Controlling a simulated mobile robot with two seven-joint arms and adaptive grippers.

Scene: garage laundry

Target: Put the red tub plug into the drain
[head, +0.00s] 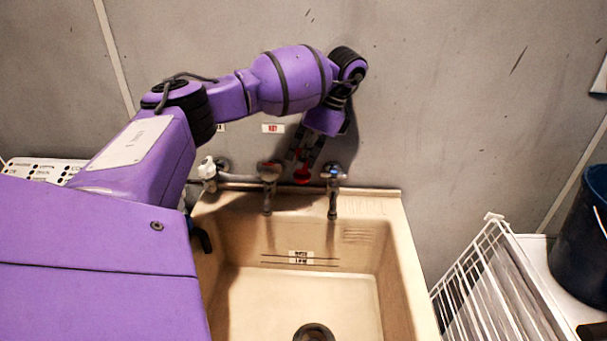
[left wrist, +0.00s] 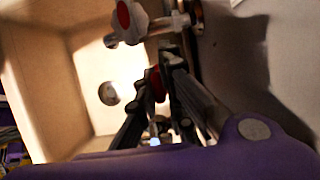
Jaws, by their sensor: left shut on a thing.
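The red tub plug (head: 302,176) is held at the tips of my left gripper (head: 301,159), which points down by the wall behind the sink's back rim, between the two taps. In the left wrist view the red plug (left wrist: 155,84) sits between the dark fingers of my left gripper (left wrist: 158,80), partly hidden by them. The drain (head: 314,333) is a dark ring in the sink floor, cut by the bottom edge of the head view. The drain (left wrist: 109,93) also shows in the left wrist view, apart from the plug. My right gripper is not in view.
The beige sink (head: 398,250) has a hot tap (head: 269,172) and a blue-topped tap (head: 333,174) at its back rim, flanking the gripper. A grey wall (head: 440,90) stands close behind. A white wire rack (head: 490,270) and a dark bucket (head: 583,235) are at right.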

